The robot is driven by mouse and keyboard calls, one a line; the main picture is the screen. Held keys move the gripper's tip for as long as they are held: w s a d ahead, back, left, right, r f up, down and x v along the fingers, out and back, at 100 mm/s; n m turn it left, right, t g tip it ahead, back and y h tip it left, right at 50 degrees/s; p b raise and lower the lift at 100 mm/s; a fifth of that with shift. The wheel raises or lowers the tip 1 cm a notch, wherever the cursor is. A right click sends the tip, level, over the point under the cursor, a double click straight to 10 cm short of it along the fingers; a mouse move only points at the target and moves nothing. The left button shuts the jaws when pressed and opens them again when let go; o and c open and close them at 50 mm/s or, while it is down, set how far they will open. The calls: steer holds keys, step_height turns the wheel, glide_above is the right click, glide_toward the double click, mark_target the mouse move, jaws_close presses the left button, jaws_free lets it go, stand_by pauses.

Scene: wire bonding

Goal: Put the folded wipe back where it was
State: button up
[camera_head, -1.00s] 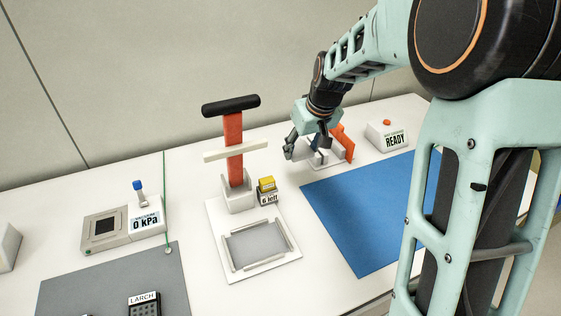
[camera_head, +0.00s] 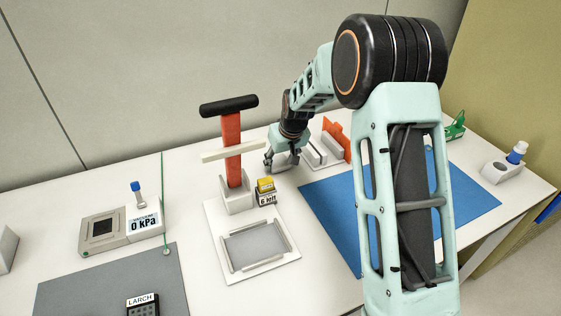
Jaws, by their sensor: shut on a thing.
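My gripper (camera_head: 279,165) is low over the white bench, just left of a slotted white stand and behind a small yellow-topped box. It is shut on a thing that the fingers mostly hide. I cannot make out whether that is the folded wipe. No folded wipe shows clearly elsewhere. The slotted stand (camera_head: 312,154) has upright plates, with an orange piece (camera_head: 337,141) at its right side. The yellow-topped box (camera_head: 265,191) has a label that seems to read "6 left".
A red post press with a black handle (camera_head: 229,106) stands left of my gripper, behind a white framed plate (camera_head: 253,247). A blue mat (camera_head: 335,210) lies right. A 0 kPa unit (camera_head: 144,221) and grey mat (camera_head: 110,280) are left. A green item (camera_head: 455,127) and blue-capped bottle (camera_head: 517,151) are far right.

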steer(key=shift+f, duration=0.2)
steer(key=o, duration=1.1)
steer(key=shift+r, duration=0.1)
steer(key=shift+r, duration=0.45)
steer(key=v, duration=1.1)
steer(key=shift+s+r+p, duration=0.2)
steer(key=shift+s+p, duration=0.05)
steer(key=shift+p, duration=0.05)
steer(key=shift+d+r, duration=0.1)
